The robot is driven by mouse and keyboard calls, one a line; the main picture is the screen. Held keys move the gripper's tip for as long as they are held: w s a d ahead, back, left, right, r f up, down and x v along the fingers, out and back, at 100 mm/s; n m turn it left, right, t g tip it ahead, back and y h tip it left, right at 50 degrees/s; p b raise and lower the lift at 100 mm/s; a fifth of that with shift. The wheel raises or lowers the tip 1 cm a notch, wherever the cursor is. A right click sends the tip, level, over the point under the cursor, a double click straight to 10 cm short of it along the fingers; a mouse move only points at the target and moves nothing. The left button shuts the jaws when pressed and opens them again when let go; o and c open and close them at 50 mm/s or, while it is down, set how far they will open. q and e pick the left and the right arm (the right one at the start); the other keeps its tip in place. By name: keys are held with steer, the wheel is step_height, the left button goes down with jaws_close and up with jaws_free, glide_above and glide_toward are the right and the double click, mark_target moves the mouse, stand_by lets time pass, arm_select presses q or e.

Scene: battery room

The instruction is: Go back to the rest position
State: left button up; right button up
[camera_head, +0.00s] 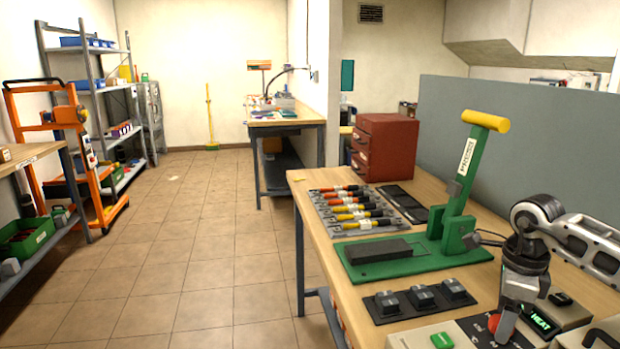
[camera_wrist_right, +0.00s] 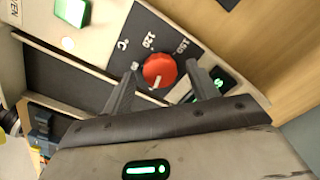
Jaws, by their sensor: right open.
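My right gripper (camera_head: 512,318) is over the beige control box (camera_head: 405,341) at the front right of the bench. In the right wrist view its two fingers (camera_wrist_right: 161,72) are open, one on each side of a red dial knob (camera_wrist_right: 158,71). I cannot tell whether they touch the knob. The knob sits on a dark panel with temperature numbers. In the head view the knob (camera_head: 494,322) is partly hidden by the gripper. My left gripper is not in view.
A green lever press (camera_head: 463,185) stands on the bench (camera_head: 315,228) just left of my right arm. A dark strip with several grey blocks (camera_head: 422,297) lies in front of it. A red drawer cabinet (camera_head: 385,146) and grey partition (camera_head: 530,140) stand behind. The tiled floor at left is clear.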

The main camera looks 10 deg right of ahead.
steer(key=shift+f, duration=0.3)
steer(key=shift+r, duration=0.1)
